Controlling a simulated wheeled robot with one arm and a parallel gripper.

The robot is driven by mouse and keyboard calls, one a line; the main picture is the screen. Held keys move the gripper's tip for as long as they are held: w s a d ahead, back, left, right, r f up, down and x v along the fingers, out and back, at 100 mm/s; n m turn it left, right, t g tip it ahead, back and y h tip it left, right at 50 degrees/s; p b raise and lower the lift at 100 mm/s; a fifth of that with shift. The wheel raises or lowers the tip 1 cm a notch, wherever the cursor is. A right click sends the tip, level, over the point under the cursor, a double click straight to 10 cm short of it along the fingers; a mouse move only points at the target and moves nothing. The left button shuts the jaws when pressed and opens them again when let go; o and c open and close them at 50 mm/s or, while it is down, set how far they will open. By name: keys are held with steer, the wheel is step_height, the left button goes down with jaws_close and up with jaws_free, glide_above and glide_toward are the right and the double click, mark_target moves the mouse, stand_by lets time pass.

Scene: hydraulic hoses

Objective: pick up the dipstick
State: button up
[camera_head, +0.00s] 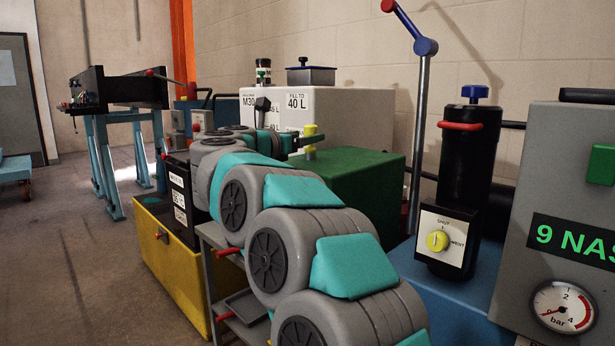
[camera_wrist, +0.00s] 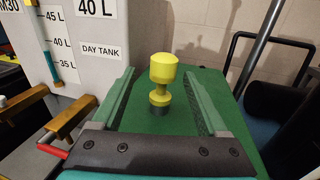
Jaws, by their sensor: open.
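The dipstick shows as a yellow knobbed handle (camera_wrist: 163,68) standing upright from the top of a green box (camera_wrist: 245,125) in the wrist view. A small dark collar is at its base. My gripper (camera_wrist: 160,72) is open, with one green finger on each side of the handle in the picture. Gaps show between the handle and both fingers, and nothing is held. In the head view the yellow handle (camera_head: 310,130) rises above the green box (camera_head: 355,175), beside my gripper (camera_head: 302,139). Whatever is below the collar is hidden.
A white day tank (camera_head: 345,108) with level marks stands behind the green box. A black cylinder with a blue cap (camera_head: 467,150) and a grey panel with a gauge (camera_head: 563,306) are to the right. A yellow bin (camera_head: 165,265) stands at the left.

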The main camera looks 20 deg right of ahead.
steer(key=x, duration=0.2)
steer(key=p+x, duration=0.1)
steer(key=x, duration=0.2)
steer(key=shift+s+d, duration=0.2)
steer(key=shift+w+d, duration=0.3)
jaws_close()
stand_by(1.0)
